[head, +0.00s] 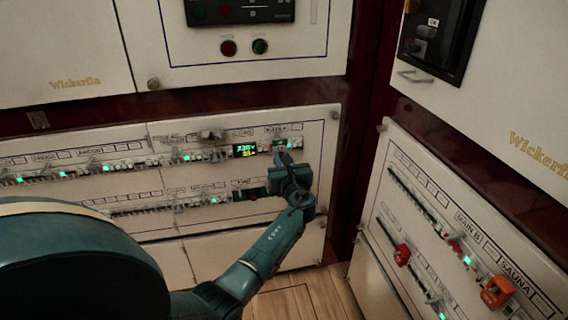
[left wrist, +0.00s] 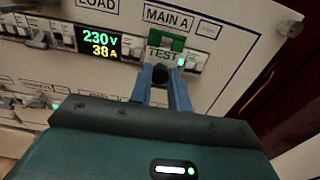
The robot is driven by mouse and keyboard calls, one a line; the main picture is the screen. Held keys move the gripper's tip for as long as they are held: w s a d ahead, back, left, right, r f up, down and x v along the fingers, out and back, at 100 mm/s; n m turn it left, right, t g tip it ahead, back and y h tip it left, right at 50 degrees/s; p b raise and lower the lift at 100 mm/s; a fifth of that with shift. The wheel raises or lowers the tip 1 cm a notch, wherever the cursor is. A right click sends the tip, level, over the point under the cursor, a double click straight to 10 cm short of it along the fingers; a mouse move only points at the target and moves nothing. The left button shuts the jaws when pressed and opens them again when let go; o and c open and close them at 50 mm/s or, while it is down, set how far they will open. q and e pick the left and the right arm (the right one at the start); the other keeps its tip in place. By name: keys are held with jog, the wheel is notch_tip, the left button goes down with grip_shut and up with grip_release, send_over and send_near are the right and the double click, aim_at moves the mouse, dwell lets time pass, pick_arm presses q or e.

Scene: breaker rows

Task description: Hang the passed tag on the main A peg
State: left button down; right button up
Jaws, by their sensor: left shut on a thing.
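In the left wrist view a green tag (left wrist: 164,48) with lettering that begins TEST stands just below the MAIN A label (left wrist: 168,18), in front of the breaker row. My left gripper (left wrist: 162,74) is shut at the tag's lower edge, with a small dark piece between its fingertips. The main A peg cannot be made out behind the tag. I cannot tell whether the tag touches it. In the head view my left gripper (head: 287,160) is at the right end of the upper breaker row and largely covers the tag. My right gripper is not in view.
A lit meter (left wrist: 101,42) reading 230 V and 38 A sits left of the tag. Breaker switches line both rows. A side panel (head: 388,205) with red and orange parts stands at the right. Wooden floor (head: 310,300) shows below.

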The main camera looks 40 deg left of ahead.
pick_arm(q)
jog(key=shift+w+a, duration=0.3)
jog(key=shift+a, duration=0.05)
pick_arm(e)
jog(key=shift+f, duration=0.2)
pick_arm(q)
jog(key=c, duration=1.2)
grip_release()
jog(key=shift+c, duration=0.2)
jog(key=shift+d, duration=0.1)
jog(key=p+v, duration=0.2)
jog(key=v, duration=1.1)
jog(key=shift+p, duration=0.35)
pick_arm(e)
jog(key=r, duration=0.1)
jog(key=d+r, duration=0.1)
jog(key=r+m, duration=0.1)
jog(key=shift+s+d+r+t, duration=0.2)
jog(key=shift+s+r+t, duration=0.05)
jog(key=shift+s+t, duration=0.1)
pick_arm(q)
jog(key=shift+s, duration=0.1)
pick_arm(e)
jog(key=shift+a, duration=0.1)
